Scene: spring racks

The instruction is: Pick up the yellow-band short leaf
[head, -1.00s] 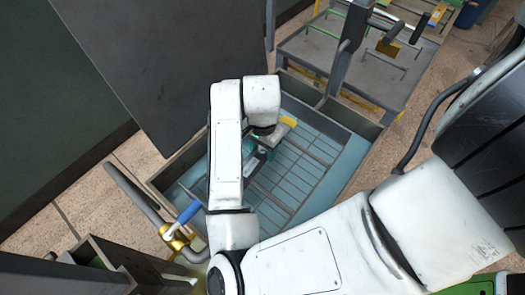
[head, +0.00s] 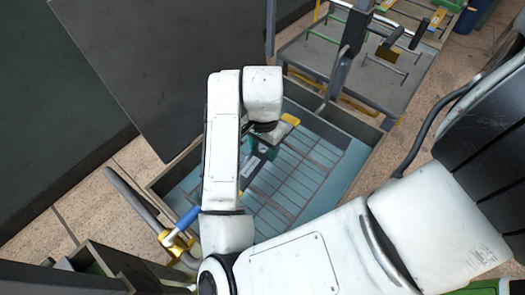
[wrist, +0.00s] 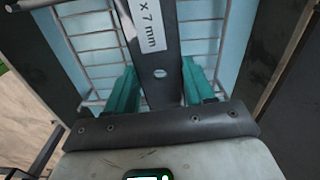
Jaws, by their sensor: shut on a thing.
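The short leaf (wrist: 160,60) is a dark flat bar with a hole and a white label reading "x 7 mm" in the wrist view. In the head view its yellow band (head: 290,119) shows just beyond my wrist, and its labelled part lies on the near side. My gripper (wrist: 158,80) has teal fingers, one on each side of the bar, and is shut on it. In the head view my gripper (head: 262,150) is partly hidden by my arm. The leaf is over the wire-grid tray; I cannot tell how far above the grid it is.
The blue tray with a wire grid (head: 300,185) has dark raised walls. A dark panel (head: 160,60) stands at the left. A grey rack (head: 350,60) with posts is at the back right. A bent tube with a blue handle (head: 187,217) is at the near left.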

